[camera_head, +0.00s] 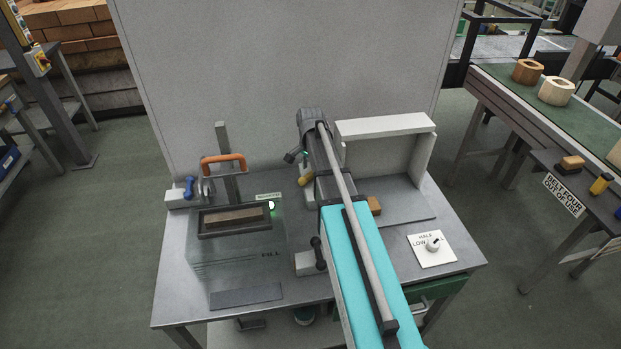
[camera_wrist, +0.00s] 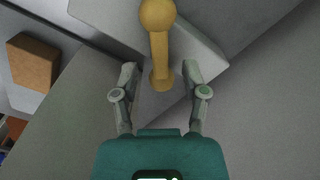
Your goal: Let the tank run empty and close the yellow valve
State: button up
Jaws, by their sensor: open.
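The yellow valve (camera_wrist: 159,48) shows in the wrist view as a lever with a ball end, rising from a round foot on a pale block. My gripper (camera_wrist: 161,70) is open, with one finger on each side of the lever's foot and a visible gap to both. In the head view a small part of the yellow valve (camera_head: 306,180) shows beside my arm, which hides the rest. The clear tank (camera_head: 236,262) stands on the left of the table, marked FILL. A brown brick (camera_head: 235,217) sits in a dark frame at its top. I cannot tell the water level.
A blue valve (camera_head: 189,187) is left of the tank, and an orange handle (camera_head: 223,160) rises behind it. A dark lever (camera_head: 318,252) stands by my arm. A white open box (camera_head: 385,127) stands behind.

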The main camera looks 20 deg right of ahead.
jog(key=shift+f+b, duration=1)
jog(key=shift+f, duration=0.3)
jog(key=shift+c, duration=0.2)
grip_shut()
